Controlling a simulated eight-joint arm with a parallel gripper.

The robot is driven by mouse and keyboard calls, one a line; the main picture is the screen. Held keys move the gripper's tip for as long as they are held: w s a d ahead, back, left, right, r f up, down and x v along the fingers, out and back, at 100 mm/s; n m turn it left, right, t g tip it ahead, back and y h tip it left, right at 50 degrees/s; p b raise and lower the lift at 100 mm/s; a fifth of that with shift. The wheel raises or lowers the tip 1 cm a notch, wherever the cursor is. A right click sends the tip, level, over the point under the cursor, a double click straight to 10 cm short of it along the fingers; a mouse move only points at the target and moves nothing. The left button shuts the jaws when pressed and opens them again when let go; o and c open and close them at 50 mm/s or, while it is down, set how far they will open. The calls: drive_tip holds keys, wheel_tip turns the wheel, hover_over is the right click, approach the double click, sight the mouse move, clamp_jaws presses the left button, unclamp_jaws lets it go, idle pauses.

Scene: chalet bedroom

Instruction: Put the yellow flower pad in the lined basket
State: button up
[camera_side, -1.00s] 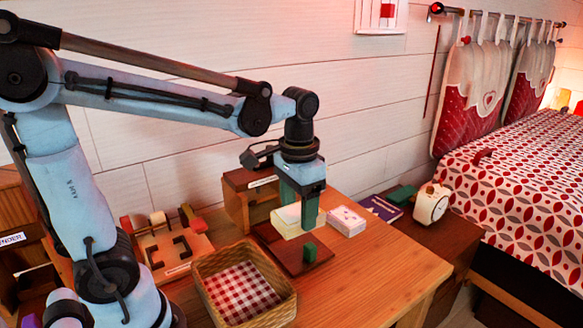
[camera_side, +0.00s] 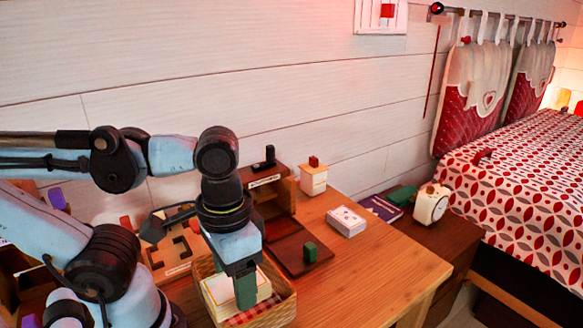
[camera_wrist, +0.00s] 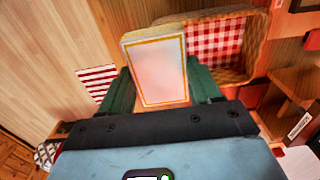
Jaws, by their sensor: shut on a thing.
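A cream pad with a yellow border (camera_side: 222,292), apparently the yellow flower pad, is held between my gripper's green fingers (camera_side: 245,290). In the wrist view the pad (camera_wrist: 160,68) stands between the two fingertips (camera_wrist: 162,88); no flower can be made out on its face. The wicker basket (camera_side: 284,308) with red-and-white checked lining is beneath my gripper in the side view. In the wrist view the basket (camera_wrist: 258,50) lies beyond and right of the pad, which overlaps its left part. I cannot tell how high the pad is above the lining.
A brown board with a green knob (camera_side: 309,252) lies right of the basket. A white patterned block (camera_side: 346,221), a small wooden organizer (camera_side: 270,196) and a red-topped white box (camera_side: 313,179) stand behind. A wooden puzzle tray (camera_side: 168,262) is at left. The front right tabletop is clear.

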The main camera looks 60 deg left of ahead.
drive_tip(key=w+a+f, duration=0.1)
drive_tip(key=a+f, duration=0.1)
drive_tip(key=a, duration=0.1)
drive_tip(key=w+a+f, duration=0.1)
drive_tip(key=a+f, duration=0.1)
drive_tip(key=a, duration=0.2)
drive_tip(key=w+a+f, duration=0.1)
drive_tip(key=a+f, duration=0.2)
drive_tip(key=shift+w+a, duration=0.4)
drive_tip(key=shift+f, duration=2)
drive_tip(key=shift+f, duration=0.1)
drive_tip(key=o, duration=0.8)
drive_tip(key=shift+r, duration=6)
drive_tip(key=w+d+t, duration=0.3)
drive_tip(key=w+t, duration=0.4)
drive_tip(key=w, duration=0.3)
drive_tip(key=shift+d, duration=0.35)
